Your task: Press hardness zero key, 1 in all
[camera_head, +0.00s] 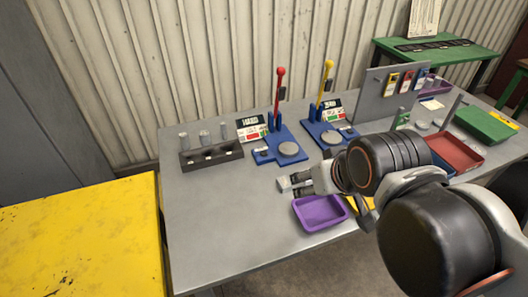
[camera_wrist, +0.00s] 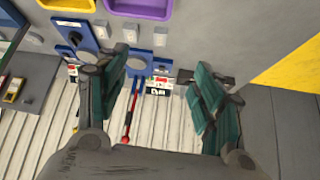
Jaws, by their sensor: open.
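The hardness tester (camera_head: 287,147) is a blue stand with a red-knobbed lever and a round grey plate. Its panel (camera_head: 251,130) has a dark display reading like HARD above a white strip with red and green patches. The zero key's own label is too small to read. My gripper (camera_head: 288,183) is open and empty, in front of the tester and apart from the panel. In the wrist view the fingers (camera_wrist: 158,64) are spread, with the tester's blue base (camera_wrist: 138,62) and the panel (camera_wrist: 158,85) between them, farther off.
A similar blue stand (camera_head: 326,131) with a yellow lever stands to the right. A dark rack (camera_head: 211,155) with grey samples is to the left. A purple tray (camera_head: 318,213) lies near the table's front edge. The left front of the table is clear.

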